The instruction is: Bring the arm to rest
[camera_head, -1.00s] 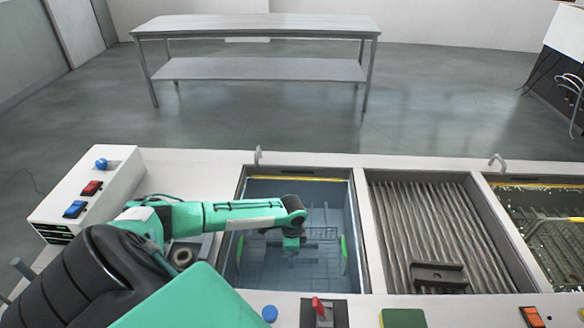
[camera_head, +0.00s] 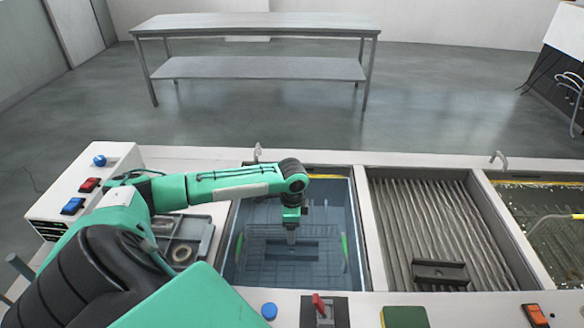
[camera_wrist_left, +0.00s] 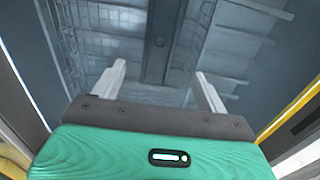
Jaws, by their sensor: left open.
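My left arm (camera_head: 230,186) reaches in from the left over the left-hand tank (camera_head: 330,200), which holds bluish liquid. My left gripper (camera_head: 291,238) points down over the tank; in the left wrist view (camera_wrist_left: 160,85) its two pale fingers are apart with nothing between them. A wire-mesh basket (camera_wrist_left: 115,30) with green parts at its left and right sides (camera_head: 344,250) shows in the tank below. The gripper's exact height over the basket is hard to tell. My right gripper is not in view.
A corrugated middle basin (camera_head: 430,220) and another tank (camera_head: 550,225) lie to the right. A grey tray with rings (camera_head: 182,252) sits left of the tank. A control box (camera_head: 98,185) stands at far left. A bare metal table (camera_head: 260,27) stands behind.

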